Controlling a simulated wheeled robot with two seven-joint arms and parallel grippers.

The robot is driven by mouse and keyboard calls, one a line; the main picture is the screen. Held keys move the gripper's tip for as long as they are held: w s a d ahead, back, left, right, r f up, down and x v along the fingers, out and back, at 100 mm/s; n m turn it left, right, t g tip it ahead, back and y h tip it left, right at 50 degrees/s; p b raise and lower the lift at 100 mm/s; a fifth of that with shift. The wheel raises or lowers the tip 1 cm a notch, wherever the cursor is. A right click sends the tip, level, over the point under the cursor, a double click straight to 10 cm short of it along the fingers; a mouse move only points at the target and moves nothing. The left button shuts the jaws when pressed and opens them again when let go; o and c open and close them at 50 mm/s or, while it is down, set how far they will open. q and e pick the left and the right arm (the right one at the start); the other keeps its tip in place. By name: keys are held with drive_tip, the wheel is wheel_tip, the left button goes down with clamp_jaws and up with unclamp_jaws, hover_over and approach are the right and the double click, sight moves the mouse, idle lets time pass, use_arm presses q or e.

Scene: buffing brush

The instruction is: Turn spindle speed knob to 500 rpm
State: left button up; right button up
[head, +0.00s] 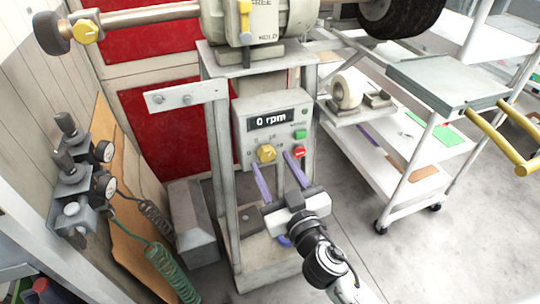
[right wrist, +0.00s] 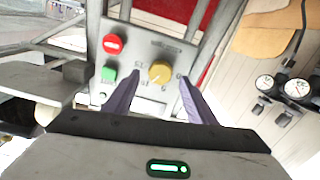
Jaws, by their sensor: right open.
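The spindle speed knob (head: 266,153) is a yellow knob low on the grey control box (head: 243,120). A green button (head: 300,134) and a red button (head: 299,152) sit to the knob's right. My right gripper (head: 278,160) is open, its two purple fingers pointing up at the box on either side of the knob in the head view. In the right wrist view the knob (right wrist: 160,72) shows between the open fingers (right wrist: 157,90), apparently beyond their tips. Contact is not visible. My left gripper is not in view.
The brush machine (head: 262,20) stands above the box, with a yellow lever marked FREE and HOLD. A white shelf cart (head: 400,180) stands to the right. Gauges (head: 104,152) and a green coiled hose (head: 165,270) are on the left. The floor at lower right is clear.

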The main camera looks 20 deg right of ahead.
sight(266, 153)
drive_tip(key=shift+w, duration=1.3)
drive_tip(key=c, duration=1)
drive_tip(key=shift+c, duration=0.2)
